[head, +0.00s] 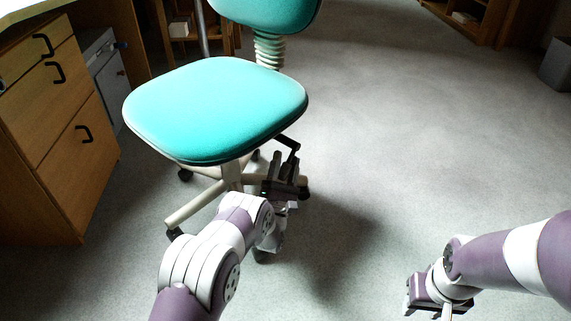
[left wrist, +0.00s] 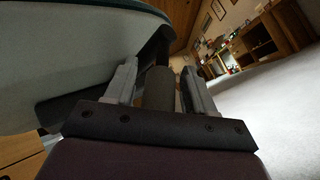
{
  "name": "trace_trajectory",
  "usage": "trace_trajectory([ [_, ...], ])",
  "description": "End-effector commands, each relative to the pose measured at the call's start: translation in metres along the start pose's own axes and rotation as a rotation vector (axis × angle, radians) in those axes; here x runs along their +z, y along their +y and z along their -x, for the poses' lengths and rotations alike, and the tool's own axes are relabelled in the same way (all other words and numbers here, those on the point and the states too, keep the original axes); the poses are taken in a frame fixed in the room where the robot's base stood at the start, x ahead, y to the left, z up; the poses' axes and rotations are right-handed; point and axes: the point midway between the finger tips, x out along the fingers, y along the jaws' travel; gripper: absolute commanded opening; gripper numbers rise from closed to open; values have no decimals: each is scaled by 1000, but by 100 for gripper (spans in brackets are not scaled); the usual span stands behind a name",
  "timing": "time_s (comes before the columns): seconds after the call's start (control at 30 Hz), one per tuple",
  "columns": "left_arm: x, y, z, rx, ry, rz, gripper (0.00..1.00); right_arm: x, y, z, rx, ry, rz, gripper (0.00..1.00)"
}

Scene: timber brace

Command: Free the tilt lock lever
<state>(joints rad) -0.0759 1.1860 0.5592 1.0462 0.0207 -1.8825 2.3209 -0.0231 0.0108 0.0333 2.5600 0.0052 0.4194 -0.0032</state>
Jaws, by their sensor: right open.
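The teal swivel chair (head: 215,105) stands left of centre in the head view. A black lever (head: 288,142) sticks out from under the right side of its seat and bends down toward my left gripper (head: 283,163). In the left wrist view a dark cylindrical grip (left wrist: 158,88) stands between the two grey fingers of my left gripper (left wrist: 158,80). The pictures do not settle whether the fingers press on it. The lever's inner end is hidden under the seat. My right gripper (head: 435,303) is open and empty, low at the right over the floor, apart from the chair.
The chair's pale legs (head: 192,207) and dark castors spread close beneath my left arm. A wooden drawer unit (head: 60,120) stands at the left, with a grey cabinet (head: 103,75) beside it. The grey carpet (head: 420,130) right of the chair is clear.

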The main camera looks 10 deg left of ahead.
Motion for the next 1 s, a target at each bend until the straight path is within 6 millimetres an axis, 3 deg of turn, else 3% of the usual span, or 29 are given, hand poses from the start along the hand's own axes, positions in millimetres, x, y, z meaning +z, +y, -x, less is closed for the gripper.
trace_trajectory([
  [0.27,2,2,13,-3,2,0,54,-2,0,12,0,0,0,43],
  [0.43,3,3,50,-4,4,0,54,-4,0,34,0,0,0,43],
  [0.8,1,1,111,-1,1,0,54,-7,0,58,0,0,0,43],
  [1.0,0,0,127,0,0,0,54,-7,0,61,0,0,0,43],
])
